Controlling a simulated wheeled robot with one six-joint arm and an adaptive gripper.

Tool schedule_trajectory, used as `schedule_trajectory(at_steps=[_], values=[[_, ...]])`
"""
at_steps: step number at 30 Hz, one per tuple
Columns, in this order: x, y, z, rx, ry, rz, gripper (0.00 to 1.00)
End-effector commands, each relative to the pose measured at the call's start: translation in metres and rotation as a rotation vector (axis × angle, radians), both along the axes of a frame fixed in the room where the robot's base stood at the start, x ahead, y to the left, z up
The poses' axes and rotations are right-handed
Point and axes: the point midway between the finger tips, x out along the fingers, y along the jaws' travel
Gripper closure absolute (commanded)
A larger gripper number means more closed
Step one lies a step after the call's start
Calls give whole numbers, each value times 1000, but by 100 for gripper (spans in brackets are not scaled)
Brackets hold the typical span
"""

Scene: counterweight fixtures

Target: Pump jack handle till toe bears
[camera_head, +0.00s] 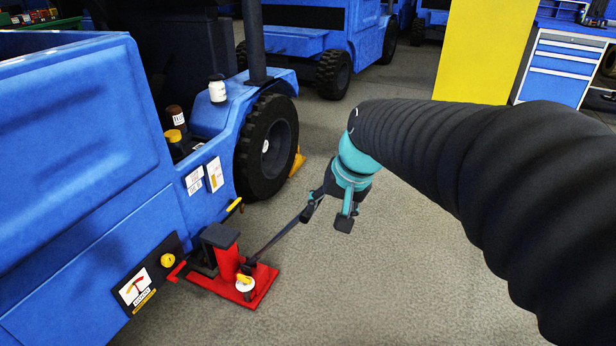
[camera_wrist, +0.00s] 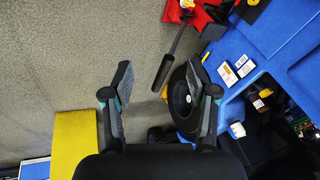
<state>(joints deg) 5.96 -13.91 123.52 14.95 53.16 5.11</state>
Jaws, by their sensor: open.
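The red toe jack (camera_head: 262,286) stands on the floor against the blue truck's lower side. Its small red toe (camera_head: 176,271) points toward the truck; I cannot tell whether it touches. The dark jack handle (camera_head: 283,236) slopes up and right from the jack toward my gripper (camera_head: 326,219). My gripper is open and empty, with its fingers around the level of the handle's upper end. In the wrist view the handle's grip end (camera_wrist: 164,72) appears between my fingers, nearer the right one. I cannot tell its depth or whether it touches a finger.
The blue truck (camera_head: 90,130) fills the left, with a black wheel (camera_head: 268,146) and a yellow chock (camera_head: 298,161) behind the jack. A gauge label (camera_head: 137,290) is beside the jack. A yellow panel (camera_head: 480,50) and tool cabinet (camera_head: 558,66) stand behind. Floor right of the jack is clear.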

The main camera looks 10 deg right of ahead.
Motion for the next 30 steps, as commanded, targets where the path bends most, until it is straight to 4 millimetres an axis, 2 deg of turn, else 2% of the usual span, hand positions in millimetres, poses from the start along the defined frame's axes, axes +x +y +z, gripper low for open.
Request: schedule_trajectory(at_steps=[1, 6, 12, 18, 30], values=[[19, -3, -8, 29, 24, -29, 42], [74, -10, -31, 129, 81, -124, 42], [121, -19, -58, 217, 132, -209, 42], [142, -23, -71, 257, 152, -249, 42], [148, -17, -91, 260, 154, -251, 42]])
